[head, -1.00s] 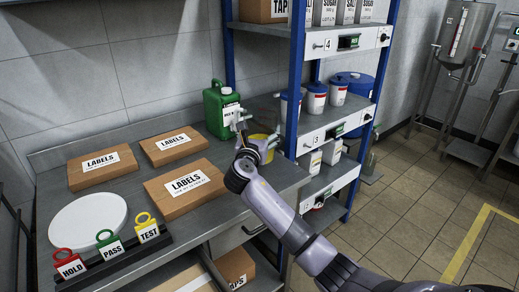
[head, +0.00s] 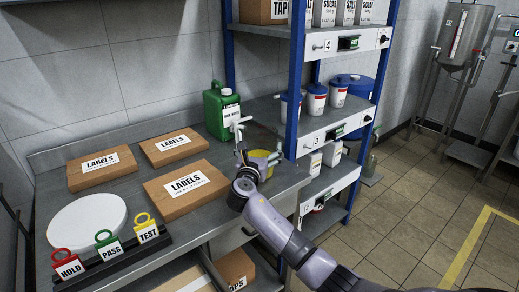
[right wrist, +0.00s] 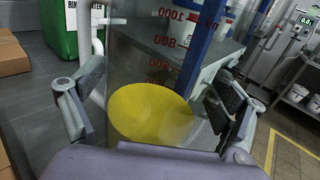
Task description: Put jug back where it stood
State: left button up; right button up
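The jug (right wrist: 150,70) is clear, with red graduation marks and yellow liquid in it. In the head view its yellow contents (head: 262,164) show low, beside the blue shelf post. The right wrist view shows both fingers (right wrist: 160,115) flanking the jug, which looks about upright. Its base is hidden by my gripper, so I cannot tell whether it touches the bench. My left gripper is not in view.
A green rinse-water canister (head: 221,110) with a white tap stands just behind the jug. The shelf rack's blue post (head: 295,90) is close on the right. Label boxes (head: 186,188), a white round plate (head: 87,222) and tag holders (head: 110,255) occupy the bench (head: 130,185).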

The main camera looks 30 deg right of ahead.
jog(key=shift+o, duration=0.3)
jog(key=v, duration=1.2)
jog(key=shift+r, duration=0.1)
